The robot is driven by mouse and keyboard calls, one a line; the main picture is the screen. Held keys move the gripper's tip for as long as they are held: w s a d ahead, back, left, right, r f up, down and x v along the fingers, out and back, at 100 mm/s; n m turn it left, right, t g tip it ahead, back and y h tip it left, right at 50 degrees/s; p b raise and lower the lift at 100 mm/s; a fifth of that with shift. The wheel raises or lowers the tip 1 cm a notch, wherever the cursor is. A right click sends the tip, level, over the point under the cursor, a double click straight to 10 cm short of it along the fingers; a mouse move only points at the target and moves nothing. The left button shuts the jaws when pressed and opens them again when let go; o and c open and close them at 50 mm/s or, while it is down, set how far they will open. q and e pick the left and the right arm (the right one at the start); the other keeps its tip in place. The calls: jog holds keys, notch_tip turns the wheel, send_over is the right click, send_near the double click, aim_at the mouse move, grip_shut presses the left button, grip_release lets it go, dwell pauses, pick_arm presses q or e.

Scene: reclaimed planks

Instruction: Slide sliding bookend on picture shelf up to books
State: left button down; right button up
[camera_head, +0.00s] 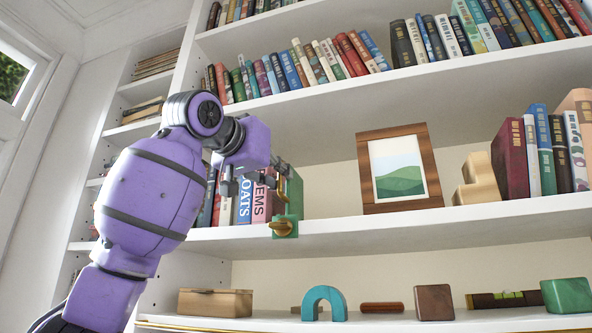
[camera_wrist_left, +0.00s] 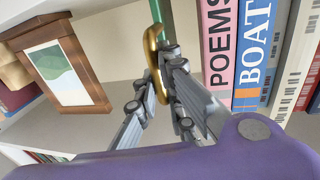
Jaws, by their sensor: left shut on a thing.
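The green sliding bookend (camera_head: 293,199) with brass fittings stands on the middle shelf, just right of the books. Its brass handle (camera_wrist_left: 157,48) and thin green plate (camera_wrist_left: 167,22) show in the left wrist view. My left gripper (camera_head: 272,178) is shut on the brass handle, its fingers on either side of it (camera_wrist_left: 158,78). The pink POEMS book (camera_head: 261,204) and blue BOATS book (camera_head: 243,200) stand upright left of the bookend. The wrist view shows a narrow gap between plate and POEMS book (camera_wrist_left: 218,45). My right gripper is out of view.
On the same shelf (camera_head: 400,226), a framed picture (camera_head: 399,170), a wooden block bookend (camera_head: 478,180) and more books (camera_head: 512,160) stand to the right. Shelf space between bookend and picture is clear. Small items, including a teal arch (camera_head: 324,302), sit below.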

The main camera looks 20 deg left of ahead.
pick_arm(q)
jog(key=a, duration=0.4)
jog(key=shift+d, duration=0.1)
jog(key=c, duration=1.8)
grip_release()
jog(key=shift+s, duration=0.1)
jog(key=shift+c, duration=0.2)
jog(key=v, duration=1.2)
